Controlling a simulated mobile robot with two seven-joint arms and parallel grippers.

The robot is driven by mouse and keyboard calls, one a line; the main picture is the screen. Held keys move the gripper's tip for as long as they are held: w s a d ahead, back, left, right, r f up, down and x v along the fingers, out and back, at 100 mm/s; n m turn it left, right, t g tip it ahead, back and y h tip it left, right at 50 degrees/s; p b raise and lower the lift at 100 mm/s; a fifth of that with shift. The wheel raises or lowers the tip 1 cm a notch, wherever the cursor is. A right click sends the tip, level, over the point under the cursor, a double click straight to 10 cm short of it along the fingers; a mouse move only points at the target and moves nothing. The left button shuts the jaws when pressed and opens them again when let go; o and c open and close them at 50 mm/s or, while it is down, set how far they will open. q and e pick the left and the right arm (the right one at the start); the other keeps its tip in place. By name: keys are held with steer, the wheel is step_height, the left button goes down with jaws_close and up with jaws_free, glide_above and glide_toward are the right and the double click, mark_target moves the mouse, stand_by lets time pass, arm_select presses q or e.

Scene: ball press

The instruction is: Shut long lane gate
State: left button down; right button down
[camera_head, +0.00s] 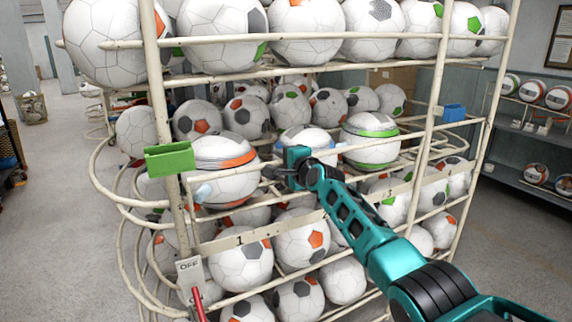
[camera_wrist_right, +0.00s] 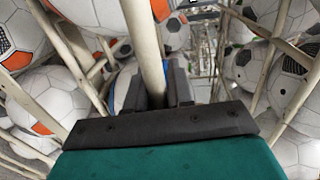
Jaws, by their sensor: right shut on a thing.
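A cream wire rack holds soccer balls in lanes. My right gripper (camera_head: 270,173) reaches into it at mid height, between an orange-banded ball (camera_head: 222,180) and a blue-banded ball (camera_head: 305,138). In the right wrist view its dark fingers (camera_wrist_right: 153,95) are shut on a cream bar (camera_wrist_right: 144,35), which runs away between them. I cannot tell for sure whether this bar is the long lane gate. My left gripper is not in view.
A green block (camera_head: 170,158) is on the left post and a blue block (camera_head: 454,112) on the right. A numbered label strip (camera_head: 265,231) crosses below my arm. An OFF plate (camera_head: 190,272) with a red handle (camera_head: 198,305) is at lower left. Floor (camera_head: 70,210) is clear at left.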

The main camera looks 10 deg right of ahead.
steer(key=shift+w+a+f+g, duration=0.1)
steer(key=shift+f+g, duration=0.15)
steer(key=shift+f, duration=0.25)
steer(key=shift+w+a+f+g, duration=0.1)
steer(key=shift+f+g, duration=0.15)
steer(key=shift+f, duration=0.2)
steer(key=shift+w, duration=0.15)
steer(key=c, duration=1.1)
jaws_free()
steer(key=shift+f, duration=0.1)
